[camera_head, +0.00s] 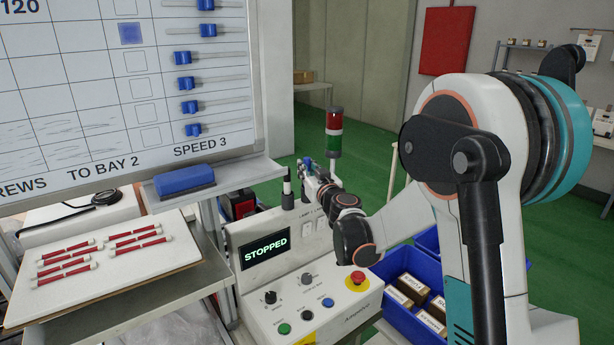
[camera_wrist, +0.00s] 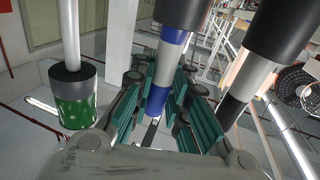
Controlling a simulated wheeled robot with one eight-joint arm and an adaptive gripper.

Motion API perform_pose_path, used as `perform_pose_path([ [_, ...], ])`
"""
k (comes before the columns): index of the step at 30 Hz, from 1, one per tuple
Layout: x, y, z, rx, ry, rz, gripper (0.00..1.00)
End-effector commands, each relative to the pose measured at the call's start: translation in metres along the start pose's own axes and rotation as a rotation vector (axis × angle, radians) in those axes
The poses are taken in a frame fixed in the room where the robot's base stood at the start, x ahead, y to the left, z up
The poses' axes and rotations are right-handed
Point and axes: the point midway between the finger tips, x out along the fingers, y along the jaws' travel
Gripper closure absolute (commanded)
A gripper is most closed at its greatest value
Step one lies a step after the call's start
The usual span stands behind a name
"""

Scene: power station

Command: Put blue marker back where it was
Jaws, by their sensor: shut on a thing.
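The blue marker (camera_wrist: 171,52) is between the teal-padded fingers of my gripper (camera_wrist: 160,112) in the wrist view, with blue and white bands and a black part at the top of the picture. In the head view my gripper (camera_head: 310,172) is above the back of the control box, and a small blue part shows at its fingers. A black-and-white upright piece (camera_head: 287,190) stands just left of it. A similar piece (camera_wrist: 247,82) is close to the right of the fingers in the wrist view, apart from the blue marker. The marker's far end is partly hidden by the fingers.
A signal light (camera_head: 334,133) stands close behind my gripper. The control box (camera_head: 325,308) has knobs and a red button. A whiteboard (camera_head: 90,80) with a blue eraser (camera_head: 184,181) is at left. Red-and-white sticks lie on a white board (camera_head: 130,272). A blue crate (camera_head: 385,322) holds boxes.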

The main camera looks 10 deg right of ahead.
Motion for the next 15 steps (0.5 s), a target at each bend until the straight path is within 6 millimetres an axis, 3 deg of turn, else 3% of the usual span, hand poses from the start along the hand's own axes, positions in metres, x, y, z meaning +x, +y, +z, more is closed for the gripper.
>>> perform_pose_path([
  [3,-0.0003,0.0000,0.0119,0.000,0.000,0.000,0.96],
  [13,-0.0004,0.0000,0.0145,0.000,0.000,0.000,0.96],
  [15,-0.0004,0.0000,0.0139,0.000,0.000,0.000,0.73],
])
